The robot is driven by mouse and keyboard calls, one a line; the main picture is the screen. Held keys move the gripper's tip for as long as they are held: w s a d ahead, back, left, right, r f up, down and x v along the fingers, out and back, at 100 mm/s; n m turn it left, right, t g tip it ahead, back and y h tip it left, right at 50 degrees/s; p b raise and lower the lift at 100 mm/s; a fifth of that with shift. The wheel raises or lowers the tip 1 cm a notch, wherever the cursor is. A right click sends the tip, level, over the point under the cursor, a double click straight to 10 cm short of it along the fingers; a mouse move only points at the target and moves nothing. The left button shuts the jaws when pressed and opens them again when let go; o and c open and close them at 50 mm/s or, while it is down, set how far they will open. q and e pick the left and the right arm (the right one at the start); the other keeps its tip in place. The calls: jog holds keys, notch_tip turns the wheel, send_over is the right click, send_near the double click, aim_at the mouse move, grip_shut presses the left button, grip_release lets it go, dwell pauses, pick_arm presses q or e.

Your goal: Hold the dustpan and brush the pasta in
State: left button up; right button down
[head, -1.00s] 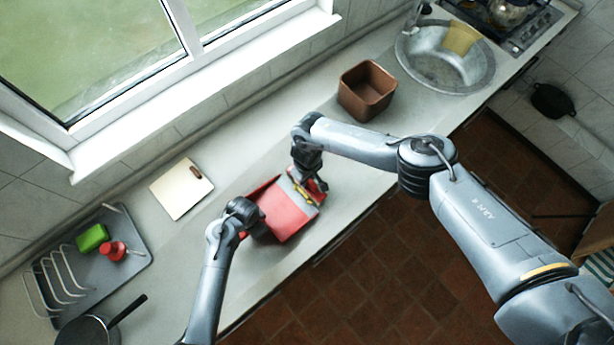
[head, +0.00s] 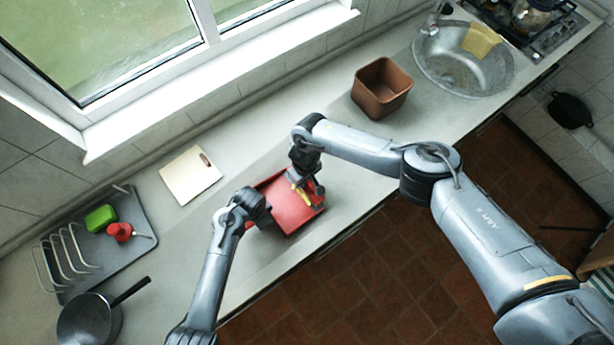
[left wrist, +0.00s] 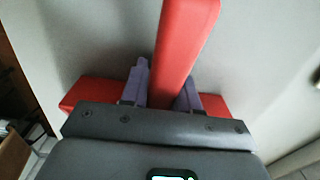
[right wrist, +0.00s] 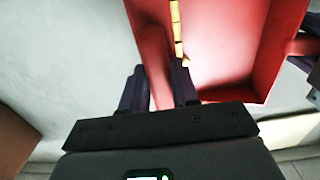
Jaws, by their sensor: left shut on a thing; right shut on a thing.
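The red dustpan (head: 287,217) lies on the counter and also shows in the right wrist view (right wrist: 225,45). My left gripper (head: 262,210) is shut on its red handle (left wrist: 185,45), at the pan's left side. My right gripper (head: 308,182) is shut on the red brush handle (right wrist: 155,50), at the right part of the dustpan. Narrow yellow segments (right wrist: 178,30) line up beside the brush at the pan. I cannot tell whether they are bristles or pasta. No loose pasta shows clearly elsewhere; my arms hide part of the counter.
A brown square bin (head: 380,92) stands toward the sink (head: 445,75). A pale board (head: 185,178) lies near the window. A saucepan (head: 88,318) stands at lower left.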

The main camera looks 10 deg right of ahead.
jog(key=shift+a, duration=0.1)
jog(key=shift+s+a+r, duration=0.1)
jog(key=shift+s+a, duration=0.35)
jog(key=shift+a, duration=0.4)
jog(key=shift+s+a+r, duration=0.1)
jog(key=shift+s+a, duration=0.3)
jog(key=shift+a, duration=0.45)
jog(key=shift+s+a, duration=0.1)
jog(key=shift+a, duration=0.05)
jog(key=shift+s+a, duration=0.25)
jog(key=shift+a, duration=0.2)
jog(key=shift+s+a, duration=0.2)
jog(key=shift+a, duration=0.25)
jog(key=shift+w+d+r, duration=0.15)
jog(key=shift+d+r, duration=0.1)
jog(key=shift+r, duration=0.6)
jog(key=shift+w+d+r, duration=0.15)
jog(key=shift+d+r, duration=0.15)
jog(key=shift+r, duration=0.6)
jog(key=shift+w+d+r, duration=0.15)
jog(key=shift+d+r, duration=0.1)
jog(key=shift+r, duration=0.6)
pick_arm(q)
jog(key=o, duration=1.1)
jog(key=shift+c, duration=0.2)
